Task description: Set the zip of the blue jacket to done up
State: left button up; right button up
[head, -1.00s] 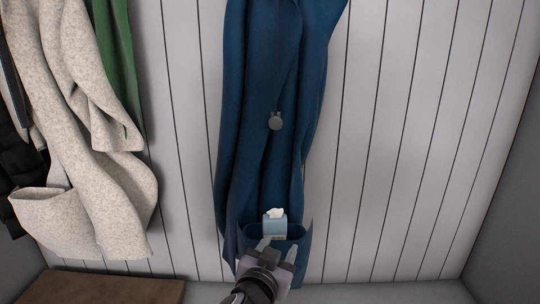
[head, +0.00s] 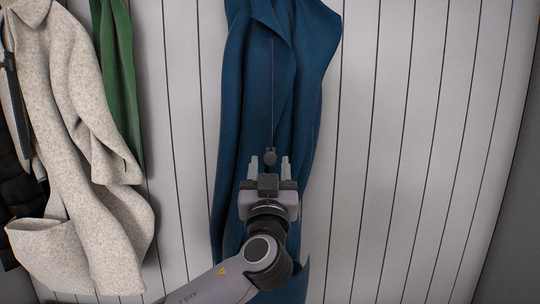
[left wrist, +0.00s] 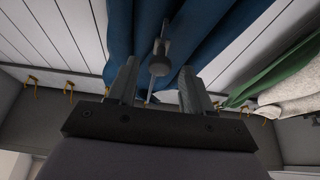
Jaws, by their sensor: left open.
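The blue jacket (head: 245,90) hangs on the panelled wall in the middle of the head view. My left gripper (head: 270,165) is open, with one finger on each side of the pull in the picture. In the left wrist view the zip pull (left wrist: 160,48) shows around the fingertips of my left gripper (left wrist: 158,68), with gaps on both sides. I cannot tell whether it touches a finger. My left arm covers the jacket's lower front and pocket. My right gripper is out of view.
A speckled cream coat (head: 85,150) and a green garment (head: 120,80) hang to the left, with dark clothing at the far left edge. The wall (head: 420,150) right of the jacket is clear. Several yellow hooks (left wrist: 70,88) show in the left wrist view.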

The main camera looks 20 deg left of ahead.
aim_at(270, 157)
pick_arm(q)
jog(key=shift+p+x, duration=0.3)
jog(key=shift+x, duration=1.35)
grip_shut()
jog(key=shift+r+b, duration=0.3)
jog(key=shift+r, duration=0.05)
notch_tip(270, 157, up, 6)
jog(key=shift+w+f+b, duration=0.1)
jog(key=shift+w+b, duration=0.05)
jog(key=shift+b, duration=0.15)
jog(key=r+p, duration=0.2)
jog(key=r, duration=0.2)
jog(key=r+p, duration=0.2)
jog(key=r, duration=0.3)
jog(key=r+p, duration=0.2)
jog(key=r, duration=0.3)
jog(key=shift+w+a, duration=0.15)
jog(key=shift+w, duration=0.25)
